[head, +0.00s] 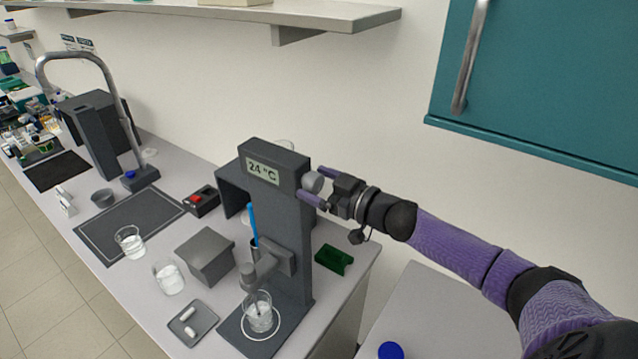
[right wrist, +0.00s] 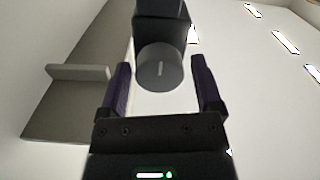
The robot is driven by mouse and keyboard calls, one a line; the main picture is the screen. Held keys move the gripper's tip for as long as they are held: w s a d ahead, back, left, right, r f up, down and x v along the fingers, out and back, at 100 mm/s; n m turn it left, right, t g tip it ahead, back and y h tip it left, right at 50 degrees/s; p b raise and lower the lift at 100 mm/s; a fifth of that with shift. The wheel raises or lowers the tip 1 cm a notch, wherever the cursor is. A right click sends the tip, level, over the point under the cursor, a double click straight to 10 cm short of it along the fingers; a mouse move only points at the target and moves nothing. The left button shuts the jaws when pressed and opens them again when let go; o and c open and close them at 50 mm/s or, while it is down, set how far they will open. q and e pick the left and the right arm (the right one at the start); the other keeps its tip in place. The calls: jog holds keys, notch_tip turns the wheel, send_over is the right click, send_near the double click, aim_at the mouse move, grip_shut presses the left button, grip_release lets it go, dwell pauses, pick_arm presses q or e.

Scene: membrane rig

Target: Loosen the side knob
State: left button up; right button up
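The side knob (head: 312,182) is a grey round knob on the right side of the dark rig column's head, below the "24 °C" display (head: 263,171). In the right wrist view the knob (right wrist: 160,70) shows its round face with a short light mark standing upright. My right gripper (head: 318,186) is at the knob, its two purple fingers on either side. In the right wrist view the gripper (right wrist: 160,88) is open, with a gap between each finger and the knob. My left gripper is not in view.
Below the head, a clamp arm (head: 259,272) reaches over a glass beaker (head: 259,312) on the rig's base. A grey box (head: 205,257), a small tray (head: 193,323) and a green holder (head: 333,260) stand nearby. A teal cabinet (head: 540,90) hangs above my right arm.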

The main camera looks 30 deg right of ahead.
jog(key=c, duration=1)
jog(key=n, duration=0.4)
jog(key=n+b, duration=0.1)
jog(key=n, duration=0.3)
jog(key=shift+f+n, duration=0.1)
jog(key=shift+n, duration=0.3)
jog(key=n+b, duration=0.2)
jog(key=n, duration=0.2)
jog(key=shift+n+b, duration=0.75)
jog(key=shift+n, duration=1.75)
